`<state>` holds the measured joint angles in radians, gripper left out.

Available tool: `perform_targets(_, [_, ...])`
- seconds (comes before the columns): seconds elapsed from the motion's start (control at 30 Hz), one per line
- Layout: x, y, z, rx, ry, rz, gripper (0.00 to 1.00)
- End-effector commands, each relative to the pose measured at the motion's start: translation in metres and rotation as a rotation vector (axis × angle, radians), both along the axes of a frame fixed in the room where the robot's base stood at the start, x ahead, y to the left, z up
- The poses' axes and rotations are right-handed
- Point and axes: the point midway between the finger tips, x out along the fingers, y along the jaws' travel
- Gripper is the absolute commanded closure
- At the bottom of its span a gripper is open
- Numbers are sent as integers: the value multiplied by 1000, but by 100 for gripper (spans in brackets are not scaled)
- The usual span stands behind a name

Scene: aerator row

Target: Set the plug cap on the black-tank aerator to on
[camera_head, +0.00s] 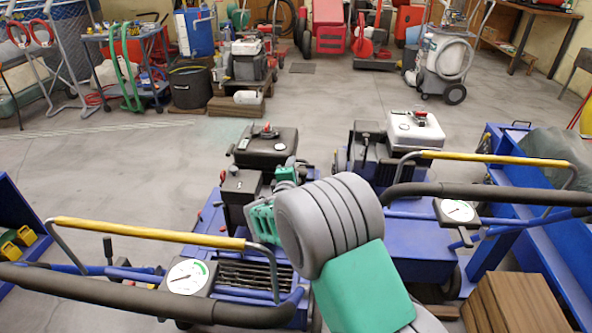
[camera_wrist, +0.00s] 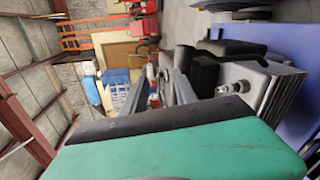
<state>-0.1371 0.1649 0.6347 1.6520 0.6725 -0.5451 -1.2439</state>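The black-tank aerator stands in front of me, left of centre. Its black tank (camera_head: 266,146) has a red-topped cap, and its engine block (camera_head: 240,190) is below. I cannot make out its plug cap, and my arm hides part of the engine's right side. My gripper (camera_head: 289,170) is beside the engine, partly hidden by my wrist. In the wrist view my gripper (camera_wrist: 157,85) shows two grey fingers apart with nothing seen between them. A black part (camera_wrist: 205,70) and a grey finned part (camera_wrist: 262,90) lie right of the fingers there.
A white-tank aerator (camera_head: 414,131) stands close on the right. Yellow-gripped handlebars (camera_head: 150,232) and a round gauge (camera_head: 188,276) are nearer me. A blue bin (camera_head: 540,215) is at the right, a wooden box (camera_head: 515,305) at lower right. Open floor (camera_head: 120,165) lies left.

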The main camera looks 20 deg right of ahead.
Motion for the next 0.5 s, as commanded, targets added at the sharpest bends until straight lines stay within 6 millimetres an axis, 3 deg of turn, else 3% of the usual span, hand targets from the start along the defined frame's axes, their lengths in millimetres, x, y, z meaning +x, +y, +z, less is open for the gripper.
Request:
perform_targets(0.03, [-13,2,11,-1,1,1,66])
perform_targets(0.2, [-44,4,20,3,5,-2,66])
perform_targets(0.5, [-55,5,19,2,8,-3,66])
